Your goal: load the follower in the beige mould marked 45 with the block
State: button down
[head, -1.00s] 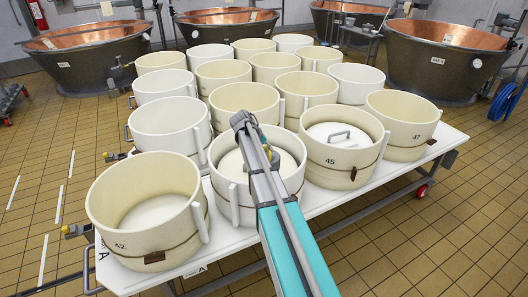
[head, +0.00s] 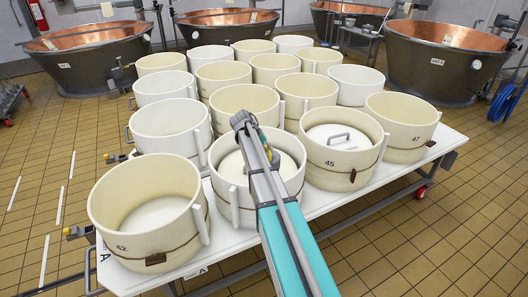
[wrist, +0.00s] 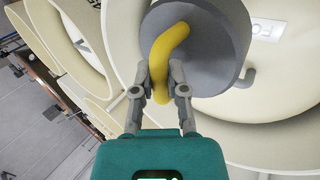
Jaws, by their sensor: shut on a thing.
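My gripper (wrist: 162,82) is shut on the bent yellow handle of the block (wrist: 212,48), a grey round weight. In the wrist view a pale disc with a grey hooked handle and a white label shows behind the block; I cannot tell its mould.
The mould marked 42 (head: 143,233) stands at the left front, the mould marked 47 (head: 402,140) at the right. Several more moulds fill the white table (head: 350,205) behind. Copper vats stand beyond.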

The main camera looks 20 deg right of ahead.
jog(key=shift+r, duration=0.1)
notch_tip(320, 180, up, 20)
jog(key=p, duration=2)
jog(key=shift+s, duration=0.1)
